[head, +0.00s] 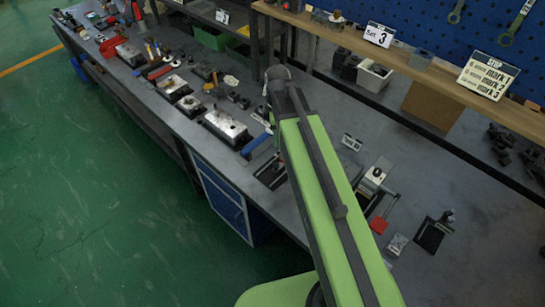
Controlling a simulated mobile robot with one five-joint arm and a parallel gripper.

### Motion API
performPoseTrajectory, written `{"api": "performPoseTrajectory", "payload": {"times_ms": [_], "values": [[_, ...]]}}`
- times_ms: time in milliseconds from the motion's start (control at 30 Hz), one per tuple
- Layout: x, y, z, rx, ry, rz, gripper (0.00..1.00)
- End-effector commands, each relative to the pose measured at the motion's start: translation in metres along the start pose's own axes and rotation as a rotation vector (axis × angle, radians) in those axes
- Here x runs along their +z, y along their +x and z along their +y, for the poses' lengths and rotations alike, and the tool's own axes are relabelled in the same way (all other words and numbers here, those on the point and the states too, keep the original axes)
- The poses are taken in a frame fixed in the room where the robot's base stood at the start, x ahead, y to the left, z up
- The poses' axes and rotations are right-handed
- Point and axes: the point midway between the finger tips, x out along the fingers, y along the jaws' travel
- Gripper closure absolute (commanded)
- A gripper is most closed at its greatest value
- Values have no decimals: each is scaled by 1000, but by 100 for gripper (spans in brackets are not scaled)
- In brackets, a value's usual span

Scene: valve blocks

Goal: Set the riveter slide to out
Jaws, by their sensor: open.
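No label in the head view marks the riveter or its slide, so I cannot tell which device it is. Right of my green arm, a pale and dark device (374,176) with a long dark bar and a red piece (379,225) stands on the grey bench. Farther right is a black plate with a small upright post (431,236). A dark flat device (271,171) is partly hidden behind my arm on its left side. The slide's position cannot be read. My gripper does not show; my arm rises from the bottom of the picture and ends in dark parts.
The grey bench (480,265) is crowded at left with metal blocks (227,126) and tools. A small grey block (396,244) and a small sign (351,142) lie right of my arm. A wooden shelf (420,72) runs behind. Green floor (90,190) lies open at left.

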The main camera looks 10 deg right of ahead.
Motion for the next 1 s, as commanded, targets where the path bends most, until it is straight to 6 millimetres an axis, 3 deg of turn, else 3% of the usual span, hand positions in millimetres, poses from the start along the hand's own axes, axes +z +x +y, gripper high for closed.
{"api": "performPoseTrajectory", "payload": {"times_ms": [167,367,1000], "values": [[0,2,0,0,-3,0,55],[0,22,0,0,-2,0,55],[-1,152,0,0,-3,0,55]]}}
